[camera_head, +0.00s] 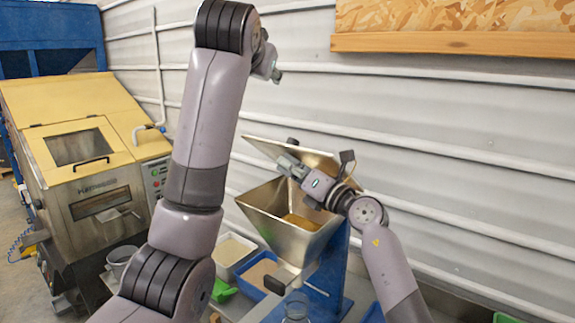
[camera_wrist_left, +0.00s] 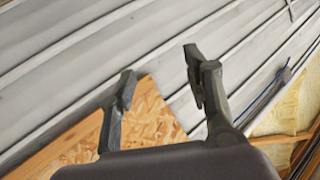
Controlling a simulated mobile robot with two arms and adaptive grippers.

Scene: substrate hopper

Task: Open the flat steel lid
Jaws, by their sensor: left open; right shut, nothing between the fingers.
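The steel hopper (camera_head: 305,236) stands on a blue frame, with its mouth uncovered and tan material (camera_head: 300,221) inside. The flat steel lid (camera_head: 322,161) is raised and tilted above the hopper's rear rim; part of it is hidden by my right gripper. My right gripper (camera_head: 286,160) is shut and empty, over the hopper mouth in front of the lid; I cannot tell whether it touches the lid. My left gripper (camera_head: 270,70) is high up near the wall, partly hidden by my left arm. In the left wrist view it (camera_wrist_left: 162,82) is open and empty.
A yellow-and-steel machine (camera_head: 85,165) stands at the left. A white tray (camera_head: 232,252) and a blue bin (camera_head: 257,273) sit beside the hopper. A clear jar (camera_head: 296,306) is in front. A wood-framed chipboard panel (camera_head: 455,42) hangs on the ribbed wall.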

